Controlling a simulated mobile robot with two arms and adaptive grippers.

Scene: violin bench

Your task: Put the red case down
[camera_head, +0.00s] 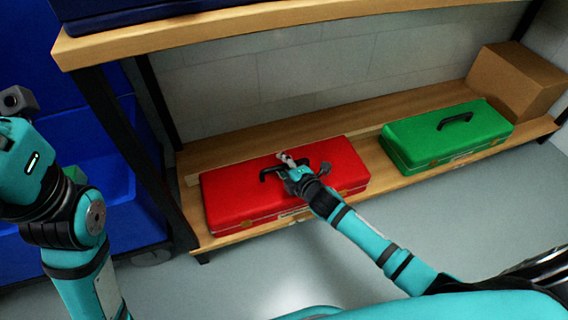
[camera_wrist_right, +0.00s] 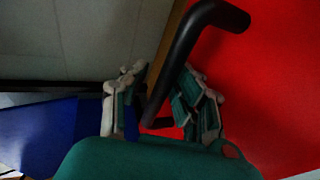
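The red case (camera_head: 235,197) lies flat on the lower wooden shelf, left of the green case. Its black handle (camera_head: 270,172) is on the top face. My right gripper (camera_head: 290,162) is at the handle, over the middle of the case. In the right wrist view, the gripper's fingers (camera_wrist_right: 162,100) stand apart on either side of the black handle (camera_wrist_right: 185,60), with a gap beside the left finger. The red case (camera_wrist_right: 265,85) fills the right of that view. My left arm is at the left edge of the head view; its fingers do not show.
A green case (camera_head: 420,140) and a cardboard box (camera_head: 518,80) stand farther right on the lower shelf (camera_head: 375,178). The upper shelf (camera_head: 200,32) hangs above, with a dark blue case (camera_head: 110,12) on it. Blue bins (camera_head: 120,215) are at the left.

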